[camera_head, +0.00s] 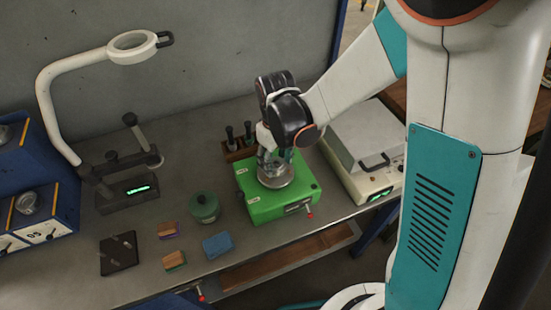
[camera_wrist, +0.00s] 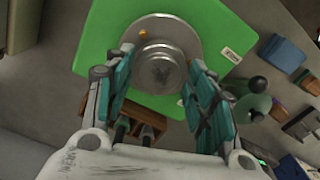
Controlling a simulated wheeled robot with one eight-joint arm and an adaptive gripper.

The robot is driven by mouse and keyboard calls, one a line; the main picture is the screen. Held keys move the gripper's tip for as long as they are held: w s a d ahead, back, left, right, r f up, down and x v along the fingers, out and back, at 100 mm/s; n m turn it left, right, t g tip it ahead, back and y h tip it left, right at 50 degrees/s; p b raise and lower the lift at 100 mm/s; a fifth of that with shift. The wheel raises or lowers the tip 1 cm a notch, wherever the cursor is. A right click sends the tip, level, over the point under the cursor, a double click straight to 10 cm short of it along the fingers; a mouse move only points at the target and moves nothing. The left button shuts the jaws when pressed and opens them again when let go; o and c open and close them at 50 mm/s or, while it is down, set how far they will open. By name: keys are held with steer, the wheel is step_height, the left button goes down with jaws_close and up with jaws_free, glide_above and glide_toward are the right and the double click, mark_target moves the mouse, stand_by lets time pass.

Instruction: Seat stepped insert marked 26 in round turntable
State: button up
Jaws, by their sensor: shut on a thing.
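The stepped insert (camera_wrist: 158,72) is a silver round piece with a raised centre. My gripper (camera_wrist: 159,60) is shut on it, with one teal finger on each side. The round turntable (camera_wrist: 150,22) is a wider silver disc on a green box (camera_head: 255,209), right behind the insert in the wrist view. In the head view my gripper (camera_head: 273,160) points down over the turntable (camera_head: 275,181). The insert lies over the disc, low and close to it; I cannot tell whether it is fully seated. No number is readable on it.
A wooden rack (camera_head: 239,148) with dark-handled tools stands behind the green box. A green round pot (camera_head: 204,207), a blue block (camera_head: 218,245) and small wooden-topped blocks (camera_head: 174,260) lie to the left. A pale machine (camera_head: 361,140) stands close on the right.

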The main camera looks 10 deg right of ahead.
mark_target(276, 162)
steer(key=shift+f+b, duration=0.5)
steer(key=o, duration=1.3)
step_height(276, 162, up, 11)
steer(key=p, duration=0.7)
